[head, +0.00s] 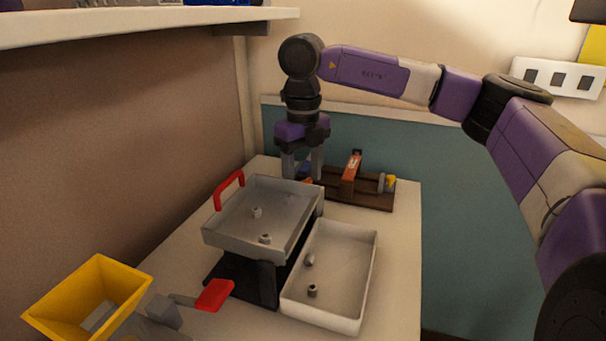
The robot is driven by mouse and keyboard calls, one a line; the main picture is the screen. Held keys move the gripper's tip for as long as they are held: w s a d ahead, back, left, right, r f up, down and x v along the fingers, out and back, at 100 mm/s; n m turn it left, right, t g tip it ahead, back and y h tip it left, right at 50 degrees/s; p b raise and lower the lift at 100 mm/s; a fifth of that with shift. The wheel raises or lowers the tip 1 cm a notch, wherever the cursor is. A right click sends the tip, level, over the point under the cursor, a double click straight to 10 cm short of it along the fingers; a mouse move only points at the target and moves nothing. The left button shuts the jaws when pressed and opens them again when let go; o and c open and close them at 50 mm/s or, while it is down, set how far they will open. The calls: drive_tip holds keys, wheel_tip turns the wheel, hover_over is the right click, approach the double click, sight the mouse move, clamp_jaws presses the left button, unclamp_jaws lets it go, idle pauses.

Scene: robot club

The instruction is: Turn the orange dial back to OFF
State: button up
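My gripper (303,168) points straight down at the back of the white table. Its two grey fingers stand apart with a gap between them. A small patch of orange and blue (306,177) shows low in the gap and may be the orange dial. The fingers and the grey tray in front hide most of it, so its pointer and any OFF mark cannot be read. I cannot tell whether the fingers touch it.
Right of my gripper is a brown wooden fixture (375,199) with an orange-brown block (351,167) and a yellow knob (390,182). In front stand a raised grey tray (235,239) with a red handle (229,190), a white tray (345,257) and a yellow bin (115,283).

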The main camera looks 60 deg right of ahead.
clamp_jaws()
drive_tip(key=shift+n, duration=0.4)
drive_tip(key=n+b, duration=0.1)
drive_tip(key=n, duration=0.2)
drive_tip(key=shift+a+n, duration=0.1)
drive_tip(key=shift+n, duration=0.2)
drive_tip(key=n, duration=0.4)
drive_tip(key=shift+a+n, duration=0.1)
drive_tip(key=shift+n, duration=0.2)
drive_tip(key=n, duration=0.7)
drive_tip(key=shift+a, duration=0.1)
drive_tip(key=n, duration=0.3)
drive_tip(key=shift+s+n, duration=0.1)
drive_tip(key=shift+n, duration=0.3)
drive_tip(key=shift+s+n+p, duration=0.1)
drive_tip(key=shift+n+p, duration=0.35)
drive_tip(key=shift+n, duration=1.65)
